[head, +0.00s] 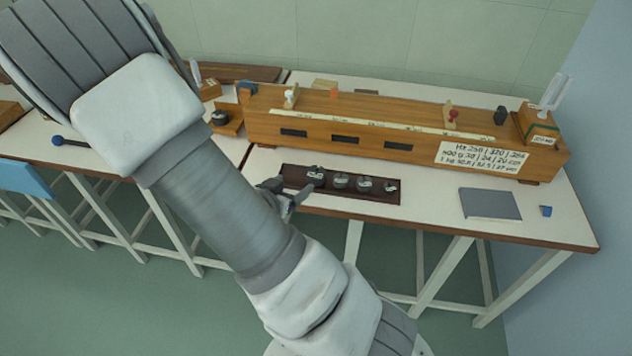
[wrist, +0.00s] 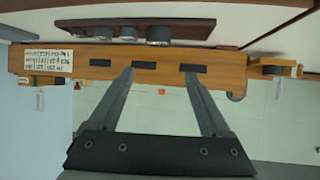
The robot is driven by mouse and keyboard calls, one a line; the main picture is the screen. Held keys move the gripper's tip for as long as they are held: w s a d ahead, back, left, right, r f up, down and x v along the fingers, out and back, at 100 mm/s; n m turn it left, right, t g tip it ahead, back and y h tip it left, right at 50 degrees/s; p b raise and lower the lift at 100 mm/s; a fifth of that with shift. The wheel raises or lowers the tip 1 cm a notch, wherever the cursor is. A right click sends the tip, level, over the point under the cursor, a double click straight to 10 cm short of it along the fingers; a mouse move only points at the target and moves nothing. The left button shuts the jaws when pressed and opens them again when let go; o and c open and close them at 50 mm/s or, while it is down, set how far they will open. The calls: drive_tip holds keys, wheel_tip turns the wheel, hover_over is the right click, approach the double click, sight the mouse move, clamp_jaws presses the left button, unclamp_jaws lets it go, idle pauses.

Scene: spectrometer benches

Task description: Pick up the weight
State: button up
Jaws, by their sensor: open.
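Several dark cylindrical weights with pale labels stand in a row on a dark brown tray (head: 350,194) on the white bench. The leftmost weight (head: 315,174) is nearest my gripper (head: 287,192), which is at the tray's left end. In the wrist view the picture is upside down. There the tray (wrist: 192,30) lies along the top with weights such as this one (wrist: 159,34) on it. My gripper (wrist: 158,76) has its fingers apart with nothing between them. Whether a finger touches the tray or a weight I cannot tell.
A long wooden spectrometer box (head: 420,135) stands behind the tray. Another dark weight (head: 219,117) sits on a wooden block at its left end. The bench between tray and pad is clear.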

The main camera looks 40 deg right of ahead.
sight(315, 173)
drive_tip(key=b+x, duration=0.6)
drive_tip(key=x, duration=0.5)
drive_tip(key=shift+s+a+f, duration=0.1)
drive_tip(key=shift+f, duration=0.05)
drive_tip(key=x, duration=0.1)
drive_tip(key=b+x, duration=0.1)
drive_tip(key=x, duration=0.1)
drive_tip(key=b+x, duration=0.1)
drive_tip(key=shift+s+f, duration=0.2)
drive_tip(key=shift+f, duration=0.3)
drive_tip(key=shift+w+d+f, duration=0.1)
drive_tip(key=shift+w+d, duration=0.1)
drive_tip(key=shift+d, duration=0.15)
clamp_jaws()
